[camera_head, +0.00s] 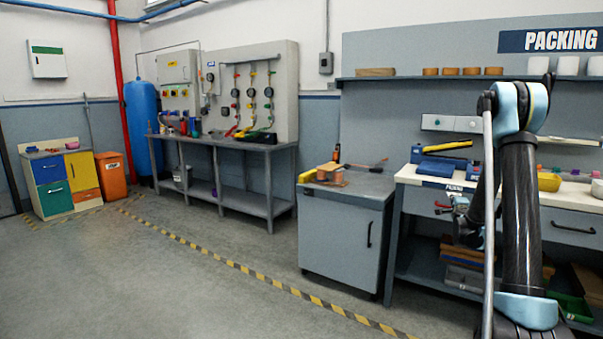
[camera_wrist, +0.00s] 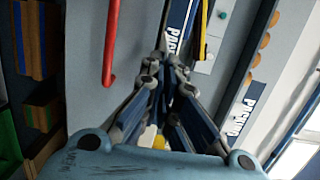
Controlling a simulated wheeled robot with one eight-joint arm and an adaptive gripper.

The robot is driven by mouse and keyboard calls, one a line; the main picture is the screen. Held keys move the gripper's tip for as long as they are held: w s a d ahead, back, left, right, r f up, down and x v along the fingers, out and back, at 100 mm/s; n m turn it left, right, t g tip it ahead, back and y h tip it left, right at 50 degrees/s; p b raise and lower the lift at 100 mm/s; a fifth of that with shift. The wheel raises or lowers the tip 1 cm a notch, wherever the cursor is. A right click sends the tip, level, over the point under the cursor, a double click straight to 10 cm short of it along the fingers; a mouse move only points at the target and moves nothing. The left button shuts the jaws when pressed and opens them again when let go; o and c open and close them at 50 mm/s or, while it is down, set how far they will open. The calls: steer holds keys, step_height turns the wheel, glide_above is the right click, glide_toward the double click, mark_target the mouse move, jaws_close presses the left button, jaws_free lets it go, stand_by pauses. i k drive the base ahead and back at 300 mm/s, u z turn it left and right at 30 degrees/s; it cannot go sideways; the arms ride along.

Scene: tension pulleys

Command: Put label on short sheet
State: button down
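My gripper (camera_wrist: 165,58) points at the packing bench (camera_wrist: 196,60) in the wrist view. Its fingers converge and their tips look together, with nothing clearly seen between them. In the head view my gripper (camera_head: 461,207) is small, just in front of the bench's front edge, and partly hidden by my arm. I cannot pick out a loose label or a short sheet for certain in either view.
Pulley gauges hang over the back table (camera_head: 225,142).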

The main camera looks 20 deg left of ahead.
mark_target(329, 168)
steer(key=u, duration=0.85)
